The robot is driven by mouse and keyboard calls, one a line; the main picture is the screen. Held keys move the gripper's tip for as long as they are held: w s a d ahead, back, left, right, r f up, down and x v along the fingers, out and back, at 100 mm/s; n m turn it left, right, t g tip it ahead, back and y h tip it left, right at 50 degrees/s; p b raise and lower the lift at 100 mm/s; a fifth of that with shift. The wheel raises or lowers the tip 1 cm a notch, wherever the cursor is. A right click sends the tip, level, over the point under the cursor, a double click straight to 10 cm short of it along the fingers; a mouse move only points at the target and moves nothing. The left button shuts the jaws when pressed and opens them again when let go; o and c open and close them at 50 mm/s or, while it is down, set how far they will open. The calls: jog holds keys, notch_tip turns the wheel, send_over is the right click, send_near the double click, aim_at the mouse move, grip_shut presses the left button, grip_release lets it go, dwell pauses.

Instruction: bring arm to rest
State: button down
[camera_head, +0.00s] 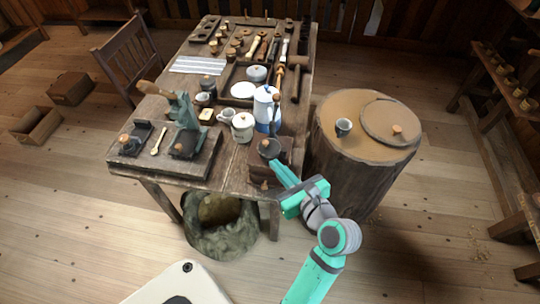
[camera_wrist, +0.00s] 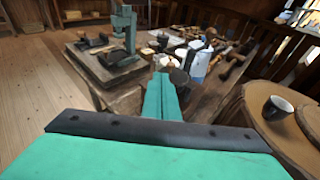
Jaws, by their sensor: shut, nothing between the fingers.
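My arm is teal and grey and reaches up from the bottom of the head view. My gripper (camera_head: 274,166) is at the near right corner of the wooden workbench (camera_head: 190,168), close to a small dark wooden grinder box (camera_head: 270,170). In the wrist view my gripper (camera_wrist: 161,78) points toward the bench, with its teal fingers together and nothing between them. I cannot tell whether the fingertips touch the box.
A round wooden barrel (camera_head: 345,160) with a small cup (camera_head: 344,127) and a lid (camera_head: 392,122) stands right of the bench. A white and blue pot (camera_head: 266,107) stands behind the grinder. A stone-like tub (camera_head: 222,240) sits under the bench.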

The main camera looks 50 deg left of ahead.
jog(key=s+d, duration=0.1)
jog(key=d+r, duration=0.1)
jog(key=d, duration=0.1)
jog(key=s+d, duration=0.1)
jog(key=d, duration=0.1)
jog(key=shift+s+r, duration=0.25)
jog(key=shift+s, duration=0.1)
